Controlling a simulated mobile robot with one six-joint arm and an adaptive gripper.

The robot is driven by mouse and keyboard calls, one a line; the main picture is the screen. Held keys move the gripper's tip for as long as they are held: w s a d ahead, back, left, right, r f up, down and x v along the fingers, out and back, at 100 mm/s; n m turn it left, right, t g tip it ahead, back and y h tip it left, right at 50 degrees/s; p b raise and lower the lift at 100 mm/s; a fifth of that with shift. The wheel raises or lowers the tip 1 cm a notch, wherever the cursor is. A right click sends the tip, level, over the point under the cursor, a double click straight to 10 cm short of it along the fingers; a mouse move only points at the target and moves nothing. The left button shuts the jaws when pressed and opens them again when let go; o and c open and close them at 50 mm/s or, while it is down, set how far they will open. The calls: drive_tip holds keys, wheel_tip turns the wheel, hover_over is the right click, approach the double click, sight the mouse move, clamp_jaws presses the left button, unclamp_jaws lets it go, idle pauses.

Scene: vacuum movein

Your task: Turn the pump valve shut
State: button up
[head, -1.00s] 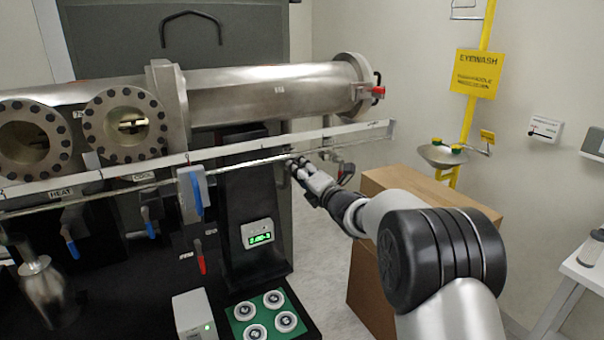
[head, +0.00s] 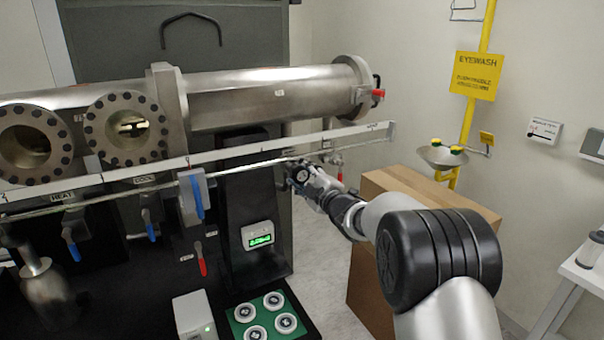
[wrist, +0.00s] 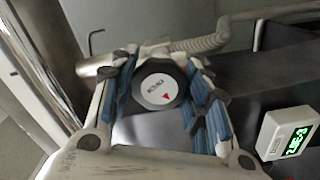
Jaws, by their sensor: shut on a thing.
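The pump valve shows in the wrist view as a round dark knob (wrist: 157,87) with a white face, a word that seems to read OPEN and a red triangle mark. My gripper (wrist: 160,95) has its blue-padded fingers on both sides of the knob and is shut on it. In the head view my gripper (head: 302,177) is at the right of the dark column, just below the long white rail. The knob is hard to tell apart from the fingers there.
A large steel chamber (head: 270,95) runs above the white rail (head: 250,157). A green readout box (head: 258,235) is on the dark column. A blue lever (head: 197,195) and a red lever (head: 203,262) are to the left. A cardboard box (head: 385,255) stands close under my arm.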

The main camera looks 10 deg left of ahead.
drive_tip(key=m+p, duration=0.2)
drive_tip(key=m, duration=0.5)
drive_tip(key=shift+r+p, duration=0.1)
drive_tip(key=shift+p, duration=0.3)
drive_tip(key=m+p, duration=0.1)
drive_tip(key=m, duration=0.3)
drive_tip(key=shift+a+p, duration=0.1)
drive_tip(key=shift+p, duration=0.2)
drive_tip(key=m+p, duration=0.1)
drive_tip(key=m, duration=0.2)
drive_tip(key=shift+s+m+p, duration=0.1)
drive_tip(key=shift+m+p, duration=0.2)
drive_tip(key=m+p, duration=0.2)
drive_tip(key=m, duration=0.3)
drive_tip(key=shift+m+p, duration=0.9)
drive_tip(key=shift+m, duration=1.3)
drive_tip(key=o, duration=1.1)
drive_tip(key=shift+c, duration=0.2)
